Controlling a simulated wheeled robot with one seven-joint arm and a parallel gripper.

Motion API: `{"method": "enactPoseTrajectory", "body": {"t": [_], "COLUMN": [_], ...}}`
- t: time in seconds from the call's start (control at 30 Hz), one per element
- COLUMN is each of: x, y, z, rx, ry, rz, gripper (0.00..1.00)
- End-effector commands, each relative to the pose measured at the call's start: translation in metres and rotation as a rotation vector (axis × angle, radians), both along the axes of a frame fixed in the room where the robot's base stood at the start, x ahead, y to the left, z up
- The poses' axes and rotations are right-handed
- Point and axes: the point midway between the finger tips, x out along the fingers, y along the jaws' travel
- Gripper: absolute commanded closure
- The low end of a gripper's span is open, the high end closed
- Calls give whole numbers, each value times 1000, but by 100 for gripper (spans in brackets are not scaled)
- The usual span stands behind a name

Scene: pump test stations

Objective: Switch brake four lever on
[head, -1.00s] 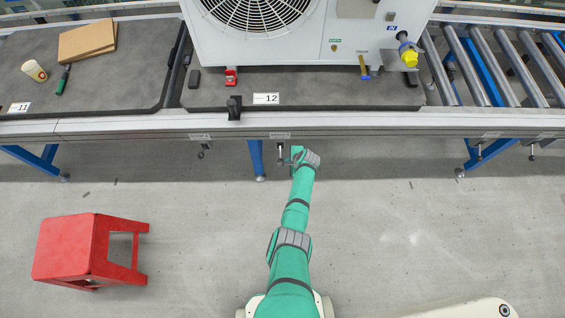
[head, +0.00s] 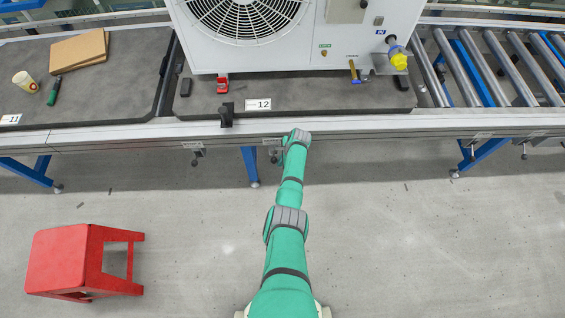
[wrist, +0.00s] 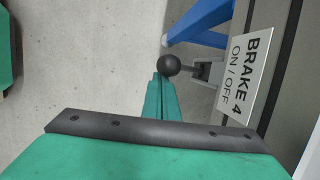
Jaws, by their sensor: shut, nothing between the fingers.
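The brake four lever ends in a black ball knob (wrist: 168,65) and sticks out from a grey bracket (wrist: 204,72) in the wrist view. A white plate (wrist: 245,75) reading BRAKE 4 ON / OFF sits right beside it. My gripper (wrist: 159,82) is shut and empty. Its fingertips are right at the knob; whether they touch it I cannot tell. In the head view, the small label (head: 272,142) is on the conveyor's front rail, just left of my wrist. The lever below it is small and partly hidden by my arm, which also hides most of the gripper.
Similar levers hang under the rail to the left (head: 197,154) and right (head: 473,152). Blue legs (head: 250,166) stand under the conveyor near the gripper. A red stool (head: 70,262) stands at lower left. The floor right of my arm is clear.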

Motion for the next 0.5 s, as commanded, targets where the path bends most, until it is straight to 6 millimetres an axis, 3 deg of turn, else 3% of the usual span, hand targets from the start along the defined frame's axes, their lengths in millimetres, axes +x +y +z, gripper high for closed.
{"method": "enactPoseTrajectory", "body": {"t": [0.5], "x": [0], "y": [-2], "z": [15], "rx": [-2], "ry": [-2], "rz": [-2], "gripper": [100]}}
